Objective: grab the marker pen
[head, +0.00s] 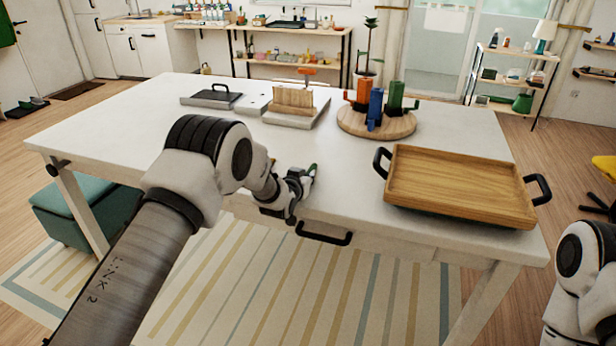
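My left gripper (301,184) is low over the front edge of the white table (220,115), near its middle. A small dark green piece (313,169) shows at its fingertips. It may be the marker pen, but it is too small and too covered by the gripper to be sure. I cannot tell whether the fingers are open or closed on it. No other marker pen can be made out on the table. My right arm shows at the right edge, and its gripper is out of view.
A wooden tray (455,183) with black handles stands right of my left gripper. Behind are a round board (350,122) with orange, blue and green items, a wooden block (294,101) on a pale base, and a dark-topped board (211,98). The table's left part is clear.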

